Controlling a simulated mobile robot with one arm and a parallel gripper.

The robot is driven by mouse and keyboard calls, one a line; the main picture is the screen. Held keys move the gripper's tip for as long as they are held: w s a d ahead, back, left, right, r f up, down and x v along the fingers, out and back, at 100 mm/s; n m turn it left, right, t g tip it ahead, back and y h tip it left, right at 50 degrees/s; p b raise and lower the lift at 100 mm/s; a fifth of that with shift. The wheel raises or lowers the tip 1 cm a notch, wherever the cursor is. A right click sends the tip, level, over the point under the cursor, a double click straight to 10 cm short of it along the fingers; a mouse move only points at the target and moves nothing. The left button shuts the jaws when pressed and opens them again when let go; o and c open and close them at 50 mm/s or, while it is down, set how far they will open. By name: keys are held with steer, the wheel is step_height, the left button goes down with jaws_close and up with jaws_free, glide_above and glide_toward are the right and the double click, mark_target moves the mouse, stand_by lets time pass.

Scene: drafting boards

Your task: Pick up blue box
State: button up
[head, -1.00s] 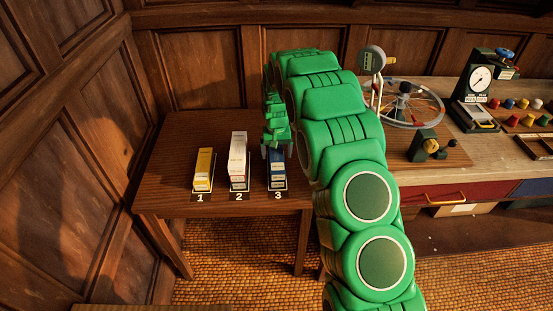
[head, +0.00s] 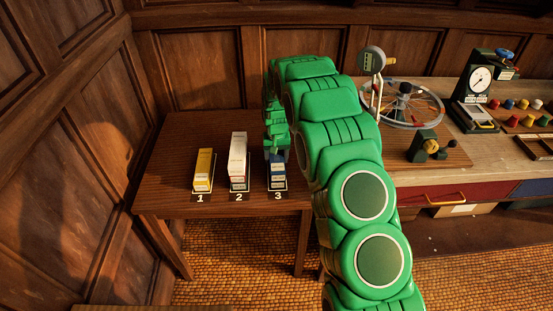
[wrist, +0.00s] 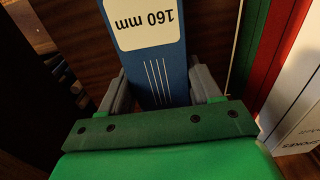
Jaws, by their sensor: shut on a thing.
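The blue box (head: 278,173) stands at the place marked 3 on the small wooden table, with its upper part partly hidden by my gripper. In the wrist view the blue box (wrist: 156,66) shows a white label reading "160 mm" and thin white lines. My gripper (wrist: 157,92) has one grey finger on each side of the box and is shut on it. In the head view my gripper (head: 276,152) is over the top of the box, its fingers mostly hidden. The box appears to rest at its place.
A white box (head: 238,160) at 2 and a yellow box (head: 203,170) at 1 stand to the left on the table (head: 178,146). A bench at right holds a spoked wheel (head: 408,105) and a dial gauge stand (head: 480,80). The table's back left is clear.

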steer(key=shift+r, duration=0.5)
step_height(320, 180, up, 2)
steer(key=shift+r, duration=0.1)
steer(key=s+r, duration=0.1)
steer(key=r, duration=0.1)
steer(key=s+r, duration=0.4)
steer(key=shift+d, duration=0.4)
steer(key=s+d+r, duration=0.1)
steer(key=s+r, duration=0.3)
steer(key=s, duration=0.4)
steer(key=shift+s, duration=0.35)
